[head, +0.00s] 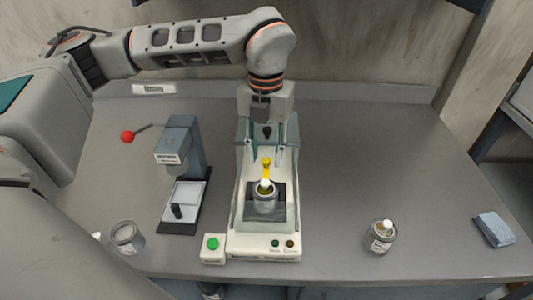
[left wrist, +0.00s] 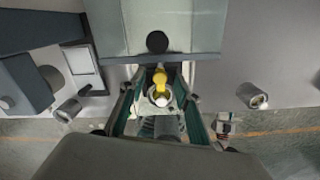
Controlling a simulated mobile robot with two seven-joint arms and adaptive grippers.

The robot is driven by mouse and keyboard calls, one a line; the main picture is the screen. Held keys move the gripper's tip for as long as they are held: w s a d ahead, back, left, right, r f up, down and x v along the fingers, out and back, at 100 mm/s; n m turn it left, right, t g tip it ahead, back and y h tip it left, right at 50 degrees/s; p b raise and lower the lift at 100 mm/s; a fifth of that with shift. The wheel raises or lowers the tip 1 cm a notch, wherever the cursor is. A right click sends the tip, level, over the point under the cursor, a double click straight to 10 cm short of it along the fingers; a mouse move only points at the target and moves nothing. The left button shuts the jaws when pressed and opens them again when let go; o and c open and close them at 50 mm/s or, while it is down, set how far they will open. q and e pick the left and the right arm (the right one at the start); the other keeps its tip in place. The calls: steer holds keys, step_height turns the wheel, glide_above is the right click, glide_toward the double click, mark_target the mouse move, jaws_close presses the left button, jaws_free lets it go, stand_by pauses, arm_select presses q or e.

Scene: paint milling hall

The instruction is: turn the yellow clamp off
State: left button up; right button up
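The yellow clamp (head: 266,166) sits above a small metal can (head: 264,202) with a white top, on the pale machine (head: 265,243) at the table's middle. It also shows in the left wrist view (left wrist: 160,78), between the fingers. My left gripper (head: 262,152) reaches in from above and behind the machine. Its fingers are apart, one on each side of the clamp, with no visible contact. In the left wrist view the open gripper (left wrist: 157,92) is empty. My right gripper is not in view.
A grey press (head: 183,150) with a red-knobbed lever (head: 127,136) stands left of the machine. A green button box (head: 212,246) is at its front left. Another can (head: 127,236) is at left, and one (head: 380,238) at right. The right tabletop is mostly clear.

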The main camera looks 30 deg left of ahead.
arm_select(q)
steer(key=shift+f, duration=0.55)
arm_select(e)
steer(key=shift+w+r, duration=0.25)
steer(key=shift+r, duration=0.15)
arm_select(q)
jaws_close()
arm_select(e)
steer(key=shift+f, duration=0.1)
